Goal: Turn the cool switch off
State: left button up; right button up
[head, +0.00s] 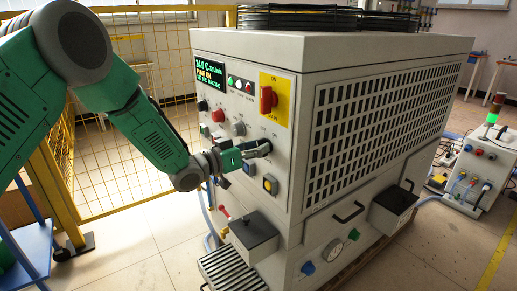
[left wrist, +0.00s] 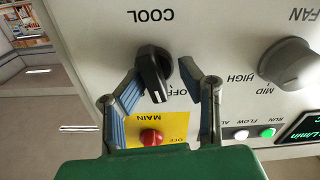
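The cool switch is a black rotary knob with a raised grip; in the left wrist view the knob (left wrist: 153,72) sits under the upside-down word COOL. The white mark on its grip points down in the picture, near the partly hidden letters OFF. My left gripper (left wrist: 160,78) is open, with one finger on each side of the knob. The left finger is very close to the knob; I cannot tell if it touches. A gap shows at the right finger. In the head view my left gripper (head: 252,152) is at the panel and partly hides the knob. My right gripper is not in view.
A red main switch (head: 267,99) on a yellow plate is above on the same panel. The lit display (head: 209,72), small buttons and a grey fan knob (left wrist: 288,64) are nearby. A yellow mesh fence (head: 120,165) stands behind my left arm.

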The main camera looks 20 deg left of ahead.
pick_arm(q)
jog(key=shift+s+d, duration=0.1)
jog(key=shift+d, duration=0.1)
jog(key=shift+s+a, duration=0.15)
jog(key=v, duration=1.1)
jog(key=shift+s+a, duration=0.2)
jog(key=shift+a, duration=0.05)
jog(key=shift+f, duration=0.2)
